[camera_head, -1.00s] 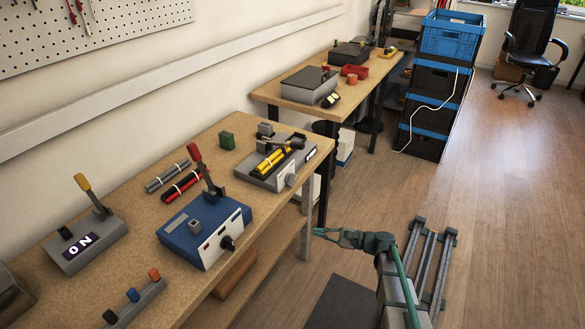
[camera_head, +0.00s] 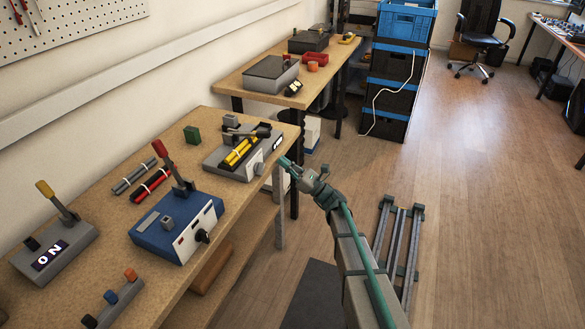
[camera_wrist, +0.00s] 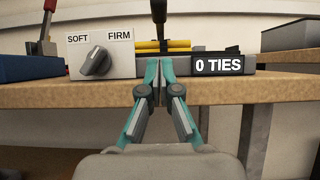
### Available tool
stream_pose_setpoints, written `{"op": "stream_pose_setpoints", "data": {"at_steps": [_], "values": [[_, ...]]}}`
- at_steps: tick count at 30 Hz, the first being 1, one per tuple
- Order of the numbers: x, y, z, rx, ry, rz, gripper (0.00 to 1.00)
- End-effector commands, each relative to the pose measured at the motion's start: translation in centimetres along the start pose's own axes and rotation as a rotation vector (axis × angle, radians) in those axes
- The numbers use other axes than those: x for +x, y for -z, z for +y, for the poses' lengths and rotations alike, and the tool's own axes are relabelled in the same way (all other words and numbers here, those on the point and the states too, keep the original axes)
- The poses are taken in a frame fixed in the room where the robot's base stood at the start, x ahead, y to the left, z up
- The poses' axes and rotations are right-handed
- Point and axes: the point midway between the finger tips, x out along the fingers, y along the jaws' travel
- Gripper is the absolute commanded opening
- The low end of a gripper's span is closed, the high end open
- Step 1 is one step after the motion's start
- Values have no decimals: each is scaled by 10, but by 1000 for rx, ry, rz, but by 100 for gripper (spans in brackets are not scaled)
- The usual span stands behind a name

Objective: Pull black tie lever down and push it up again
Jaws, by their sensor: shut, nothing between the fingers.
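The black tie lever (camera_head: 262,131) lies over the top of the grey tie device (camera_head: 212,158), its dark knob towards the table's front edge. In the wrist view the black lever (camera_wrist: 159,10) shows above my fingertips, in front of the yellow bundle (camera_wrist: 178,44). My gripper (camera_head: 284,161) is shut and empty, just off the table edge in front of the device. In the wrist view its teal fingers (camera_wrist: 160,68) lie between the SOFT/FIRM knob (camera_wrist: 96,61) and the "0 TIES" display (camera_wrist: 224,63). They appear apart from the lever.
A blue device (camera_head: 160,236) with a red lever stands left of the grey one. A second table (camera_head: 232,80) stands behind. Open floor lies right.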

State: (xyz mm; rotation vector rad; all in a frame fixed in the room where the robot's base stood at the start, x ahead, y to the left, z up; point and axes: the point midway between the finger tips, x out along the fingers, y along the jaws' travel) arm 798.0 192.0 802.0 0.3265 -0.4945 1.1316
Motion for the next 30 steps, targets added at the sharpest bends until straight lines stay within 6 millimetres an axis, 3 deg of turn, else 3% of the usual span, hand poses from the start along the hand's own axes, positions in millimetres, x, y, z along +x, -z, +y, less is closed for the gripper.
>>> {"op": "stream_pose_setpoints", "data": {"at_steps": [6, 12, 30], "values": [[45, 0, 0, -1, -3, 1, 0], [63, -20, 1, -1, 0, 1, 0], [72, -28, 1, -1, -1, 2, 0]]}}
